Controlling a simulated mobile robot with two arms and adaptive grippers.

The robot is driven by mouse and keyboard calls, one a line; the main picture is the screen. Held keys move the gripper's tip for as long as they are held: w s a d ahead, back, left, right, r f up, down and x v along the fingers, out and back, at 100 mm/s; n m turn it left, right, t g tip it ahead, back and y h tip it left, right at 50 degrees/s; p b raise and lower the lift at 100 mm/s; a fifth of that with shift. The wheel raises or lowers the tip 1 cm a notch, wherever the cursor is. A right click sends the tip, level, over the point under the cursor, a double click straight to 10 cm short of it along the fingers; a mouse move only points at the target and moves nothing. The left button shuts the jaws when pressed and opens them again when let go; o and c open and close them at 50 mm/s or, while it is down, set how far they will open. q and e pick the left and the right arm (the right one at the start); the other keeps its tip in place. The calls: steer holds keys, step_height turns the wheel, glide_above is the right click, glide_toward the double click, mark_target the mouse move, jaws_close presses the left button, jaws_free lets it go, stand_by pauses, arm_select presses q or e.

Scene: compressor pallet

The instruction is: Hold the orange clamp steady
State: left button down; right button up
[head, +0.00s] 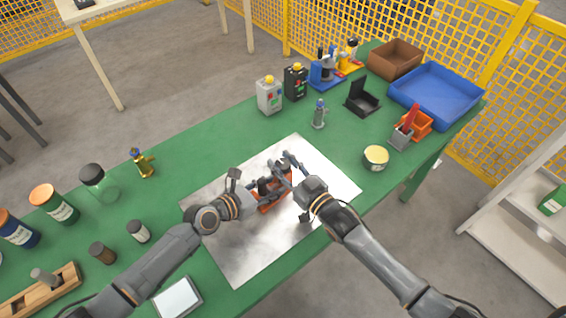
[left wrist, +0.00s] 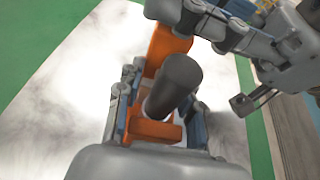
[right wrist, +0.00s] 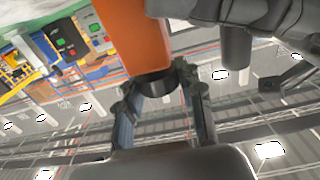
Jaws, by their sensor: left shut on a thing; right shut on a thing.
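The orange clamp (head: 271,205) is over the bare metal plate (head: 240,262), mostly hidden behind my grippers in the head view. My left gripper (head: 264,187) is shut on it from the left. In the left wrist view the orange body (left wrist: 165,48) shows, with a dark cylinder (left wrist: 178,82) between the fingers. My right gripper (head: 290,164) is shut on the clamp from the other side. In the right wrist view an orange bar (right wrist: 132,32) with a black end (right wrist: 156,82) lies between the fingers. I cannot tell whether the clamp touches the plate.
The green table (head: 215,125) carries jars at left, a brass figure (head: 143,163), a grey box (head: 269,95), a black box (head: 295,82), a blue tray (head: 437,92), a brown box (head: 395,58) and a tin (head: 375,158). The plate's front part is clear.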

steer(key=o, duration=1.2)
steer(key=v, duration=1.2)
steer(key=shift+r, duration=0.1)
arm_select(q)
steer(key=c, duration=0.8)
jaws_free()
steer(key=shift+o, duration=0.2)
